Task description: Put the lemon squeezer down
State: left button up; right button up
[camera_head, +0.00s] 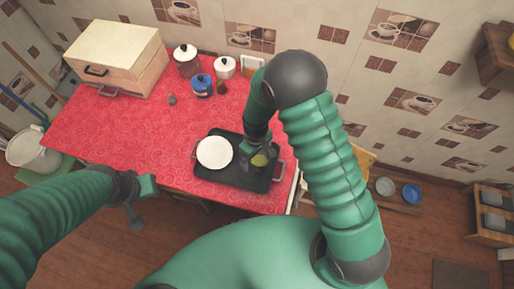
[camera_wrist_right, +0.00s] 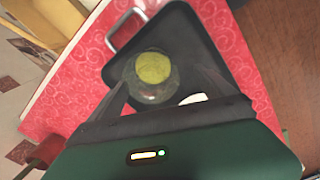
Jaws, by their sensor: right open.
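The lemon squeezer (camera_wrist_right: 153,76), a clear piece with a yellow-green round top, sits on a dark tray (camera_head: 228,176) at the right of the red counter. In the head view the lemon squeezer (camera_head: 259,160) shows just below my right gripper (camera_head: 255,152). In the wrist view the fingers of my right gripper (camera_wrist_right: 155,90) stand apart on either side of it; whether they touch it is unclear. A white plate (camera_head: 214,152) lies on the tray, left of the squeezer. My left gripper (camera_head: 140,198) hangs in front of the counter's front edge; its jaw state is unclear.
A wooden box (camera_head: 115,55) stands at the back left of the counter (camera_head: 130,135). The counter's left and middle are mostly clear.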

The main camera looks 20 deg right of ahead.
jog(key=r, duration=0.3)
jog(key=d+r, duration=0.1)
jog(key=r, duration=0.3)
jog(key=d+r, duration=0.1)
jog(key=r, duration=0.2)
jog(key=shift+s+r+b, duration=0.15)
jog(key=shift+b, duration=0.15)
pick_arm(q)
jog(key=shift+s+d+f, duration=0.2)
jog(key=shift+d+f, duration=0.05)
jog(key=shift+d, duration=0.2)
pick_arm(e)
jog(key=s+d+r+m+t, duration=0.2)
jog(key=s+d+r+m, duration=0.3)
jog(key=s, duration=0.4)
jog(key=shift+r+m+t, duration=0.3)
jog(key=shift+r+m, duration=0.1)
jog(key=shift+r, duration=0.35)
pick_arm(q)
jog(key=shift+w+d, duration=0.15)
jog(key=shift+d, duration=0.1)
pick_arm(e)
jog(key=shift+d+f, duration=0.1)
jog(key=shift+d, duration=0.25)
pick_arm(q)
jog(key=shift+a, duration=0.1)
pick_arm(e)
jog(key=shift+a, duration=0.1)
